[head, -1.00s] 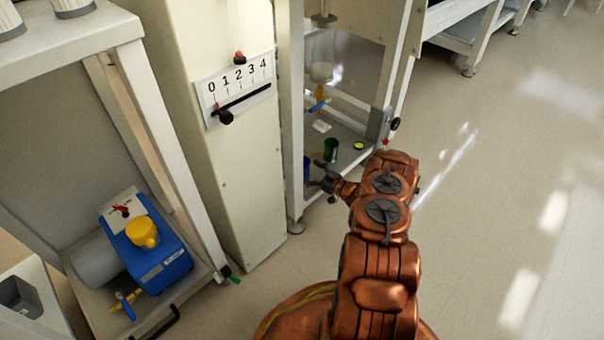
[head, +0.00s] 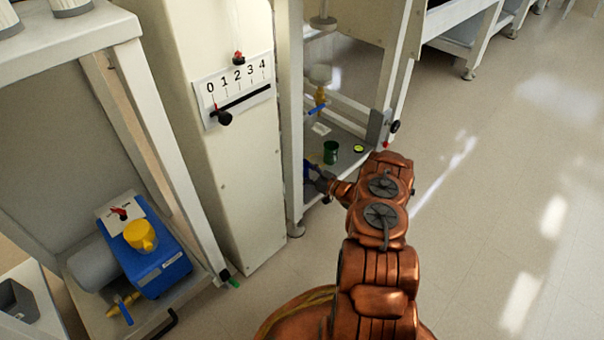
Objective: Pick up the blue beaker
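The blue beaker (head: 308,172) stands just inside the open bay of the glovebox frame, on its lower shelf. It is small in view and partly hidden by the white front post and by my gripper. My gripper (head: 316,178) is right at the beaker, with its dark fingers overlapping it in the picture. I cannot tell whether the fingers are open around it or shut on it. My copper arm reaches up from the bottom of the view.
A green beaker (head: 331,152) and a small yellow-green disc (head: 358,149) are on the same shelf (head: 347,139). A white post (head: 292,120) stands left of my gripper. A blue pump (head: 155,261) sits on the left stand. Open floor (head: 500,200) lies to the right.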

